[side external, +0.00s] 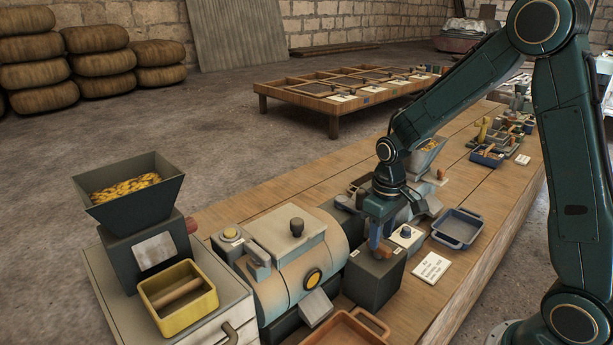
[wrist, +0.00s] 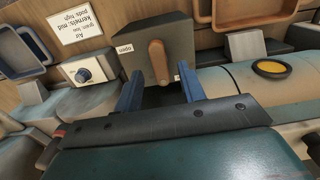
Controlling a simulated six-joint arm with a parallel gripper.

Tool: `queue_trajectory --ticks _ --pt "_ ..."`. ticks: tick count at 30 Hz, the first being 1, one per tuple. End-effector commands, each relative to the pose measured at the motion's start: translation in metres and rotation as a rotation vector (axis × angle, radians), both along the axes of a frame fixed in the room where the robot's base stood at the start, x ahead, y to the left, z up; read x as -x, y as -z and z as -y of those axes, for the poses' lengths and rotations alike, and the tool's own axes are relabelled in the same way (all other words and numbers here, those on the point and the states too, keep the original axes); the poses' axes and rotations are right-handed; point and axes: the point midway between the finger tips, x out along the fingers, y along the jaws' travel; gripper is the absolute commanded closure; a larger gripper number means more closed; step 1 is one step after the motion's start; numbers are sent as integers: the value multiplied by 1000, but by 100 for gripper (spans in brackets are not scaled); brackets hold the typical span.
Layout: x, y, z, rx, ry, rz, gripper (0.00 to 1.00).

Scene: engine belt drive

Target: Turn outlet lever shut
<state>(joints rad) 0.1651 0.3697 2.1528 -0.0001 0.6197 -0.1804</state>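The outlet lever (wrist: 158,62) is a brown wooden handle on the face of a dark grey box (wrist: 181,33). In the wrist view it stands nearly upright, its lower end leaning slightly right. A label reading "open" (wrist: 124,48) is at the box's left edge; a second label at the right is partly hidden by a finger. My gripper (wrist: 160,72) is open, with one blue finger to each side of the lever's lower part. I cannot tell whether either finger touches it.
A cream drum machine (side external: 310,250) stands beside the box. A small unit with a blue knob (side external: 406,232), a written card (side external: 432,267) and a blue-grey tray (side external: 457,228) are on the other side. A yellow bin (side external: 178,318) and hopper (side external: 130,200) stand at the left.

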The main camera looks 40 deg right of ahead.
Motion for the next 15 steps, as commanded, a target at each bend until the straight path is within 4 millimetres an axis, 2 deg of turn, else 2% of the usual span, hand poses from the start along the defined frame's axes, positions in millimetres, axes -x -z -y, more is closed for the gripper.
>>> queue_trajectory --ticks 15 --pt "-1 -86 0 1 -1 7 60"
